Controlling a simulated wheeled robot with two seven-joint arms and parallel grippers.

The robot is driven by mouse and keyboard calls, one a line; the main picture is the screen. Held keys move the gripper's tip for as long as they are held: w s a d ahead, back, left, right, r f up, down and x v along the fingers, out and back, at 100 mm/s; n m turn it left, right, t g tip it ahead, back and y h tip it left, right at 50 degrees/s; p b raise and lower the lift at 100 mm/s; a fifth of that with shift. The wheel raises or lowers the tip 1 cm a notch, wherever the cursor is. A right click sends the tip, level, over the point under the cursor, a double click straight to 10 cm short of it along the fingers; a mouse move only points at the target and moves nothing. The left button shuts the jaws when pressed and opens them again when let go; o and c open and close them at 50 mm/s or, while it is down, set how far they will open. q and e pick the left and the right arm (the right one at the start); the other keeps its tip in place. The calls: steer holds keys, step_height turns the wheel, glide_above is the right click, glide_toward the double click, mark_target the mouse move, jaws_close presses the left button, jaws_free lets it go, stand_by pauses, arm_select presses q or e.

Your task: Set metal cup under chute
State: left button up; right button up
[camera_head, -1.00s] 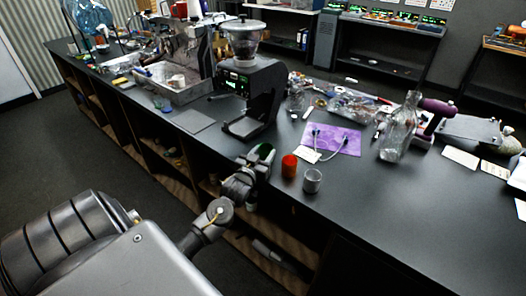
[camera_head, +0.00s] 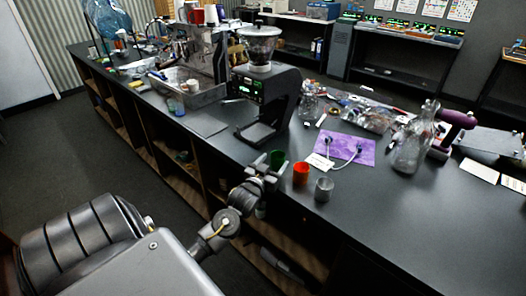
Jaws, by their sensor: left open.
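The metal cup (camera_head: 324,188) is small and grey and stands upright near the front edge of the dark counter. A red cup (camera_head: 301,174) stands just left of it. A green cup (camera_head: 277,158) shows behind my left gripper (camera_head: 273,169), which partly hides it. My left gripper is open at the counter's front edge, left of the red cup and apart from the metal cup. The black coffee grinder (camera_head: 265,95) with a clear hopper stands further back to the left; its chute is hard to make out above its base. My right gripper is not in view.
A purple mat (camera_head: 347,149) with cables lies behind the cups. A glass flask (camera_head: 414,145) stands to the right. A flat dark plate (camera_head: 205,124) and a metal machine (camera_head: 190,80) are left of the grinder. The front right counter is clear.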

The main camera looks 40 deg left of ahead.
arm_select(q)
steer(key=s+b, duration=0.1)
steer(key=s, duration=0.1)
steer(key=s+f+b, duration=0.1)
steer(key=s, duration=0.1)
steer(key=shift+d, duration=0.1)
glide_toward(273, 162)
steer(key=s, duration=0.1)
steer(key=shift+d+r, duration=0.1)
steer(key=shift+r, duration=0.3)
